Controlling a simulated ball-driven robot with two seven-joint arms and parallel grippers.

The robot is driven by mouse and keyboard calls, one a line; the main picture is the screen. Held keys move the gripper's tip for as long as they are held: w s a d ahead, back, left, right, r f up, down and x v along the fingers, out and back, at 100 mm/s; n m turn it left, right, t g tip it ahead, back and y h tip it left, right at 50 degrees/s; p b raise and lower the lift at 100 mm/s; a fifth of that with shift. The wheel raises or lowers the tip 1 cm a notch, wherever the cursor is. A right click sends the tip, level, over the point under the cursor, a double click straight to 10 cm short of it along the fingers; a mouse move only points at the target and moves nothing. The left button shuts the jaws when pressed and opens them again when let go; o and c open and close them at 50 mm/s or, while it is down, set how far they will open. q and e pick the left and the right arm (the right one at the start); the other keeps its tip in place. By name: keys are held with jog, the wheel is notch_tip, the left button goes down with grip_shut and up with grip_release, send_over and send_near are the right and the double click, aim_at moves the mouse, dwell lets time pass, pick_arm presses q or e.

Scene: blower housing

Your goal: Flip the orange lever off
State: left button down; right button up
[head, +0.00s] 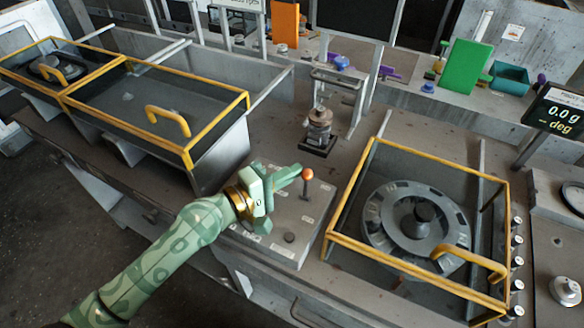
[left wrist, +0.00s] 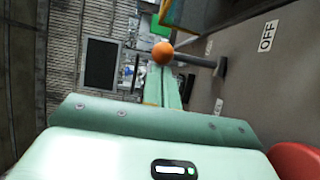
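The orange lever (head: 307,174) has an orange ball on a dark stalk and stands roughly upright on a grey control box (head: 275,210) with small white labels. My left gripper (head: 297,172) is beside it on the left, its fingers pointing at the ball. In the left wrist view the orange ball (left wrist: 162,52) shows just beyond the fingertips (left wrist: 170,78), with the stalk running right to its base. An OFF label (left wrist: 267,36) lies past that base. The fingers look closed together and empty; whether they touch the ball cannot be told. My right gripper is not in view.
A yellow-framed clear box (head: 420,270) over a round housing stands right of the lever. Another yellow-framed case (head: 215,125) stands left. A dark knob (head: 290,237) is on the control box's front part. A metal part on a stand (head: 319,125) is behind the lever.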

pick_arm(q)
jog(key=shift+s+a+f, duration=0.2)
jog(key=shift+s, duration=0.35)
jog(key=shift+s+a+f, duration=0.15)
jog(key=shift+s, duration=0.35)
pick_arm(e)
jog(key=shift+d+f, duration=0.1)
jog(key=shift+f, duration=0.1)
